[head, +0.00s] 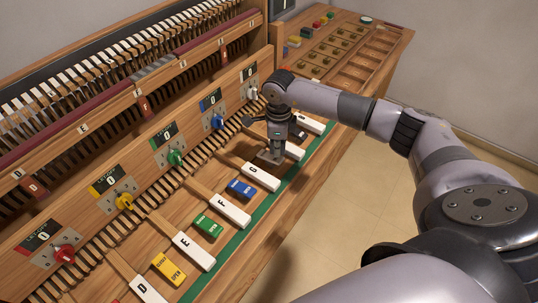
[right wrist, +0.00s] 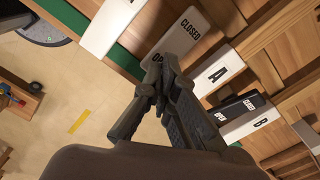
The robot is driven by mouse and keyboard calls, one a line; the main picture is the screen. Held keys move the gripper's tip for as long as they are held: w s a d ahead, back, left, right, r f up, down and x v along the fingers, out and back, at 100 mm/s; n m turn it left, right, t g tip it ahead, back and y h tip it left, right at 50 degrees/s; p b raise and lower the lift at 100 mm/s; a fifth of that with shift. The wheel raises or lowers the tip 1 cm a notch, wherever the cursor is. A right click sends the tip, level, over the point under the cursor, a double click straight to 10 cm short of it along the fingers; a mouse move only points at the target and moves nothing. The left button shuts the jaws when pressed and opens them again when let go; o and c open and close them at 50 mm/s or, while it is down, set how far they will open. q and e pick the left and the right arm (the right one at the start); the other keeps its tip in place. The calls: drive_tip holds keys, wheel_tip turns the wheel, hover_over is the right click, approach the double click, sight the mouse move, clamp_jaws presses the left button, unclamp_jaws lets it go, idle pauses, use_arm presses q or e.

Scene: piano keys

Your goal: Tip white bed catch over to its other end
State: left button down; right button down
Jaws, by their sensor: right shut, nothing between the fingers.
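The white bed catch (right wrist: 188,32) lies between two white keys in the right wrist view. Its CLOSED end shows clear; its OPEN end is partly covered by my fingertips. My right gripper (right wrist: 162,72) is shut and empty, over or against the OPEN end; I cannot tell whether it touches. In the head view my right gripper (head: 272,152) points down between key G (head: 262,177) and key A (head: 290,148), hiding most of the white catch. Which end of the catch sits higher is not clear. My left gripper is not in view.
The blue catch (head: 241,188), green catch (head: 208,226) and yellow catch (head: 168,268) lie nearer along the row. The black catch (right wrist: 238,108) lies beyond key A. Coloured knobs such as the white knob (head: 252,93) stick out of the panel behind.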

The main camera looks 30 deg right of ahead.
drive_tip(key=shift+s+f+b, duration=0.1)
drive_tip(key=shift+f+b, duration=0.95)
drive_tip(key=shift+f, duration=0.25)
idle(0.4)
drive_tip(key=shift+r, duration=0.15)
drive_tip(key=shift+r+p, duration=0.7)
drive_tip(key=shift+r, duration=0.2)
drive_tip(key=shift+r+p, duration=1.4)
drive_tip(key=shift+r, duration=1.15)
drive_tip(key=shift+f, duration=0.1)
